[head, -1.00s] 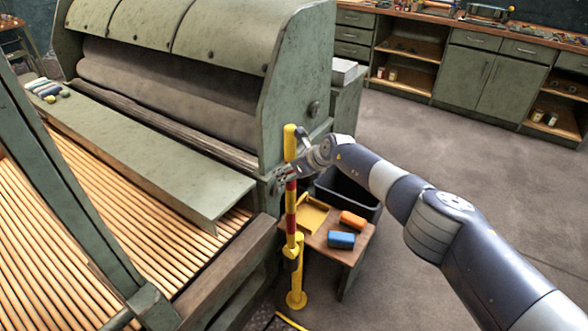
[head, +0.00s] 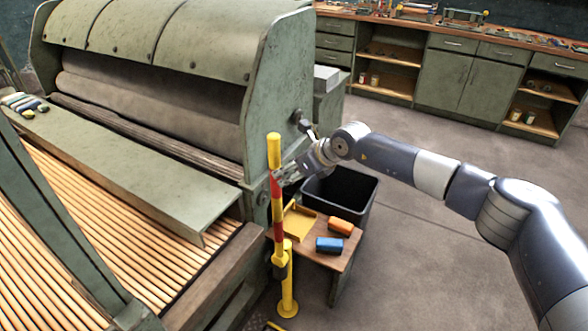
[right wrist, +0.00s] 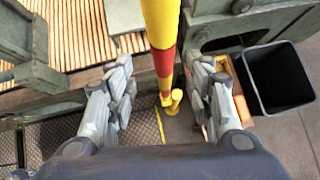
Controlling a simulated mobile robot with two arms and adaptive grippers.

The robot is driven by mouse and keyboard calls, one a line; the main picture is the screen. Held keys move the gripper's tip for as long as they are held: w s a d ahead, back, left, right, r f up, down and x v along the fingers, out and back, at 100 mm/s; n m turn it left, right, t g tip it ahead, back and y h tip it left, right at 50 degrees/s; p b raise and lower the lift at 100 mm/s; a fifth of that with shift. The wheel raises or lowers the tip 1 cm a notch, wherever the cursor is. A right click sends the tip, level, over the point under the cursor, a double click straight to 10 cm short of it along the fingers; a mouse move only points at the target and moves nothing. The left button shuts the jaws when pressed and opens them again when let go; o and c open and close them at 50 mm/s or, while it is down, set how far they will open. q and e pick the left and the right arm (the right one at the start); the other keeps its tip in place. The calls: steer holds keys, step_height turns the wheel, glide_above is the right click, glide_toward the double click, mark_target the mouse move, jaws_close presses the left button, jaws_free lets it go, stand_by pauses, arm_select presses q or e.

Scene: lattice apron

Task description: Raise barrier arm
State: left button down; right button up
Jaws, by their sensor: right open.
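The barrier arm (head: 277,210) is a yellow pole with red bands. It stands upright beside the green machine, above a short yellow post (head: 288,285). In the right wrist view the pole (right wrist: 162,25) runs down between the two spread fingers, with clear gaps on both sides. My right gripper (head: 283,178) is open and empty at the right side of the pole's upper part. In the right wrist view its fingers (right wrist: 163,88) touch nothing that I can see. My left gripper is not in view.
A small wooden table (head: 345,252) right of the pole holds a blue block (head: 329,244), an orange block (head: 341,225) and a yellow tray (head: 298,222). A black bin (head: 367,205) stands behind. The green machine (head: 262,90) is close left. Open floor lies right.

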steer(key=shift+v, duration=0.85)
